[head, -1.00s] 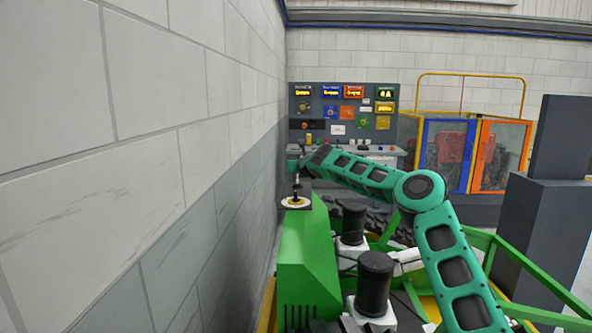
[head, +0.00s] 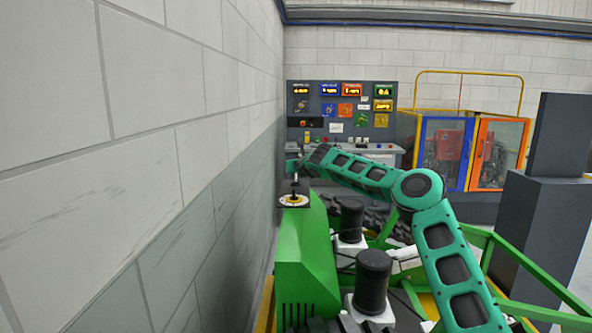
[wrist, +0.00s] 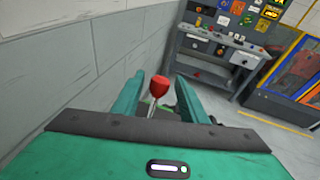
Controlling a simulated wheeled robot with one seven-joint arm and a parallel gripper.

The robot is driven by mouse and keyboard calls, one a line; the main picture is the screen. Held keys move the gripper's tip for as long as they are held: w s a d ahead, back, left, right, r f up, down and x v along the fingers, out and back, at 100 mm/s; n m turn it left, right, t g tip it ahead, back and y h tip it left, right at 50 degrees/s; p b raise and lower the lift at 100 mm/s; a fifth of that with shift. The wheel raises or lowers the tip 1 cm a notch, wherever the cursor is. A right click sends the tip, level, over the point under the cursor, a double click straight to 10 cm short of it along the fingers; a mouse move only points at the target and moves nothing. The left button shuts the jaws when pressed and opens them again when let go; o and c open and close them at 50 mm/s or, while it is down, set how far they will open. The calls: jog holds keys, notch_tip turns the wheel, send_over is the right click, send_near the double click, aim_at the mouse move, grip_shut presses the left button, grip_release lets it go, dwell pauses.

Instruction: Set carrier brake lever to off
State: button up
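The brake lever has a red knob (wrist: 159,86) on a thin metal shaft. In the head view its shaft (head: 294,187) rises from a round white and yellow plate (head: 294,200) on top of the green carrier housing (head: 305,255). My gripper (head: 293,166) is at the lever's top, and hides the knob in the head view. In the wrist view my gripper's two teal fingers stand apart on either side of the knob, with a gap visible on each side. The gripper is open and does not grip the lever.
A block wall (head: 130,150) runs close along the left of the lever. A control panel (head: 345,112) with lit displays stands behind. Black cylinders (head: 373,280) and green frame rails lie to the right, with a dark grey block (head: 545,230) beyond.

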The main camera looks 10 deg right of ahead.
jog(key=shift+s+r, duration=0.2)
jog(key=shift+s, duration=0.15)
jog(key=v, duration=0.8)
jog(key=shift+s, duration=0.35)
jog(key=shift+s+r, duration=0.15)
jog(key=shift+s, duration=0.45)
